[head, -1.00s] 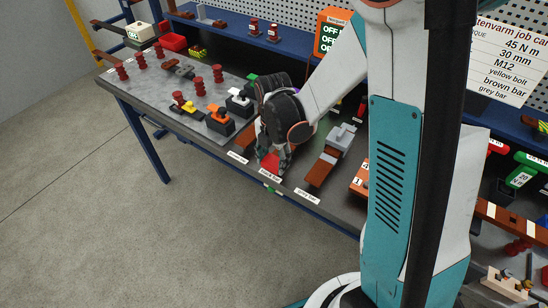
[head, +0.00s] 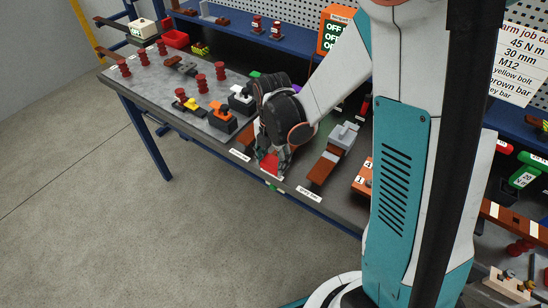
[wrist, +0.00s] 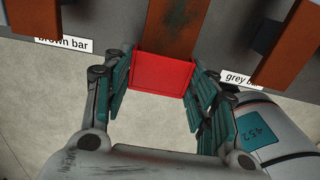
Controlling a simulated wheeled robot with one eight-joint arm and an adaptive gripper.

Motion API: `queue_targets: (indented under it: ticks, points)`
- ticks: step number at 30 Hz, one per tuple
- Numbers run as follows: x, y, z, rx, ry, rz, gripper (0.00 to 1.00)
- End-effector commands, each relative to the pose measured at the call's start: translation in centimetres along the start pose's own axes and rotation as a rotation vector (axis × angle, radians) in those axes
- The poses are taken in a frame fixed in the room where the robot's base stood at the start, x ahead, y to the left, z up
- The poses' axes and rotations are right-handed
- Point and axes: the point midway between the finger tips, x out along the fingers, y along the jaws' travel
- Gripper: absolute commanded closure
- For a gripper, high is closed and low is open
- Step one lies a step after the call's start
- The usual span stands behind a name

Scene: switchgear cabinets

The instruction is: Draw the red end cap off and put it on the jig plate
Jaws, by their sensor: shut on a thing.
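The red end cap (wrist: 161,75) is on the near end of a brown bar (wrist: 175,28) in the wrist view, between my two finger pads. In the head view the red cap (head: 268,163) shows at the bench's front edge, partly covered by my fingers. My gripper (wrist: 160,88) is shut on the cap from both sides. It also shows in the head view (head: 272,160). The cap still meets the bar's end. I cannot pick out the jig plate with certainty.
Further bars lie to either side, above the labels "brown bar" (wrist: 64,44) and "grey bar" (wrist: 243,79). In the head view a bar with a grey clamp block (head: 343,135) stands right of my gripper. Red insulators (head: 202,84) and switches stand to the left. The floor in front is clear.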

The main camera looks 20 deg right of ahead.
Motion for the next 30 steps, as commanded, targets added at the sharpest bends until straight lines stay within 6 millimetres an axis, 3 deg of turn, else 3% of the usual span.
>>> queue_targets:
  ticks: [30]
  points:
    - [0.0,0.0,-3.3,0.0,0.0,0.0,0.76]
